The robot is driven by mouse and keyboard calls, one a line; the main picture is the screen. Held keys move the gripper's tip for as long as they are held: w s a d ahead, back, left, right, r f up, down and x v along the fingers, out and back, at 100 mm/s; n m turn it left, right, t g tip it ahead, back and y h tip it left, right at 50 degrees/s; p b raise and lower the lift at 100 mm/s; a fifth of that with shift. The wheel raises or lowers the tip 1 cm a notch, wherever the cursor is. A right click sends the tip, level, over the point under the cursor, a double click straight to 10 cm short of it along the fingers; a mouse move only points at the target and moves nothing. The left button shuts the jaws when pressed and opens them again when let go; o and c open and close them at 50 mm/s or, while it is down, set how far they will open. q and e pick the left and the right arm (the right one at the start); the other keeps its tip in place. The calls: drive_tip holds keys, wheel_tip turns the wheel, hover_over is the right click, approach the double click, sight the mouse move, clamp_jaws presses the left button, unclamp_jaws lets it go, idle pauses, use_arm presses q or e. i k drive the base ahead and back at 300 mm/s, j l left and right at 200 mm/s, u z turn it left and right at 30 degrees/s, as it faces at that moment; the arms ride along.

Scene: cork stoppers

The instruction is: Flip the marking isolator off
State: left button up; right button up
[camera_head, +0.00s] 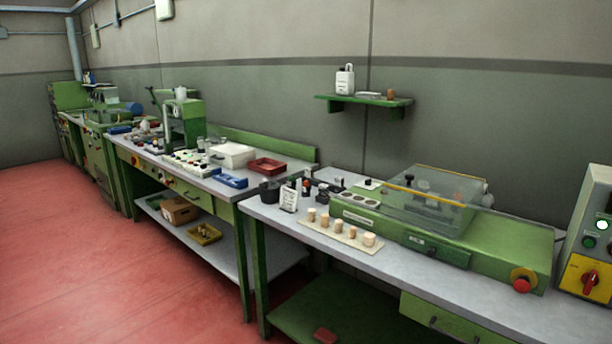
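A grey control box (572,238) stands at the right edge, at the right end of the near bench, and is partly cut off by the frame. Low on its face is a yellow plate with a red rotary switch (590,280), which looks like the isolator. The handle looks tilted, but I cannot read its position marks. Above it a round pale lamp (602,224) appears lit, with a darker green button (589,241) below it. Neither of my grippers shows in the head view.
A green marking machine (440,240) with a clear cover and a red stop button (522,279) on yellow sits left of the box. Several corks stand on a board (335,233). A second bench (190,170) runs left. The red floor (100,270) is clear at front left.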

sight(590, 280)
drive_tip(key=z, duration=1.7)
drive_tip(key=i+l+z, duration=0.1)
drive_tip(key=z, duration=0.35)
drive_tip(key=i+l+z, duration=0.1)
drive_tip(key=z, duration=0.3)
